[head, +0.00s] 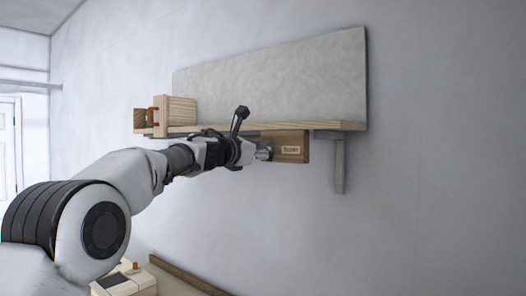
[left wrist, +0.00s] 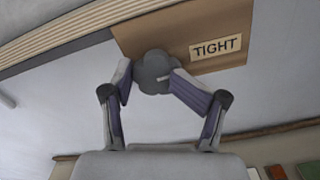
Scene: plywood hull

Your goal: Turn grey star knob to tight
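The grey star knob (left wrist: 152,70) sits on the face of a wooden block (left wrist: 192,35) under the shelf. A short pale mark on the knob points right, towards the side with the TIGHT label (left wrist: 215,47). In the left wrist view my left gripper (left wrist: 150,75) has one finger on each side of the knob, close against it; the right fingertip overlaps its edge. In the head view my left gripper (head: 262,151) is at the left part of the block (head: 290,147) and mostly hides the knob. My right gripper is not in view.
A wooden shelf (head: 340,125) with a grey back panel (head: 290,85) hangs on the wall above the block. A wooden box (head: 178,112) stands at its left end. A grey bracket (head: 340,165) hangs to the right. A pale case (head: 125,281) is below.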

